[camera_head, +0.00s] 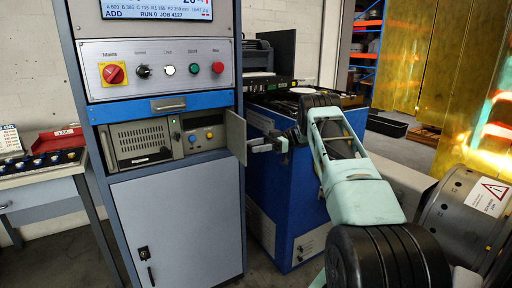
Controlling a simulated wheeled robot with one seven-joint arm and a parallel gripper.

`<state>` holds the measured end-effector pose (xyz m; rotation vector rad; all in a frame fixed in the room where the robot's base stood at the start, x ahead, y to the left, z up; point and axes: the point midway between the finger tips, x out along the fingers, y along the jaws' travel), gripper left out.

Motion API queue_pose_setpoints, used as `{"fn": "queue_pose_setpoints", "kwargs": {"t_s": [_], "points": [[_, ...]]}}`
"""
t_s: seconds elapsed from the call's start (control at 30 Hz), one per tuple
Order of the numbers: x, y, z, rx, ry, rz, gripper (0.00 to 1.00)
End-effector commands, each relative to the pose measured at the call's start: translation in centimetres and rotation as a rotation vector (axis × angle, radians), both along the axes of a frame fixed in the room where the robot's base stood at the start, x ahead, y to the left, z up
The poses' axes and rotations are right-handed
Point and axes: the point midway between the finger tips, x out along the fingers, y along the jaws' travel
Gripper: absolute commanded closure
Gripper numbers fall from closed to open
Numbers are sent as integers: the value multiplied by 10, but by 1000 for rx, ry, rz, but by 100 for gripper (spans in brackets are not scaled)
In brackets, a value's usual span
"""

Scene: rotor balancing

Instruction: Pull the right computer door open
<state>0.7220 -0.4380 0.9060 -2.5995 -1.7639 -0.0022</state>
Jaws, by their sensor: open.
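The right computer door (236,138) is a small grey panel at the right side of the computer bay in the cabinet. It stands swung outward, and the bay behind it is exposed. I cannot tell whether a finger touches the door.
A control panel (155,66) with knobs and buttons and a blue drawer (140,106) lie above the bay. A closed lower cabinet door (180,228) is below. A blue machine (290,200) stands close behind my gripper. A grey drum (460,215) is at the right.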

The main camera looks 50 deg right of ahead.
Motion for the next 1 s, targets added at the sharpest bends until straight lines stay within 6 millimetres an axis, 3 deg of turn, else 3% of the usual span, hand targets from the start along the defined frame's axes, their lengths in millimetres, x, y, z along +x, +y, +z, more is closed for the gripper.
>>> {"fn": "queue_pose_setpoints", "kwargs": {"t_s": [0.2,0.53,1.0], "points": [[-3,-6,-1,-1,0,-1,54],[-21,-52,-1,1,-5,-4,54],[-28,-70,0,0,-1,-1,54]]}}
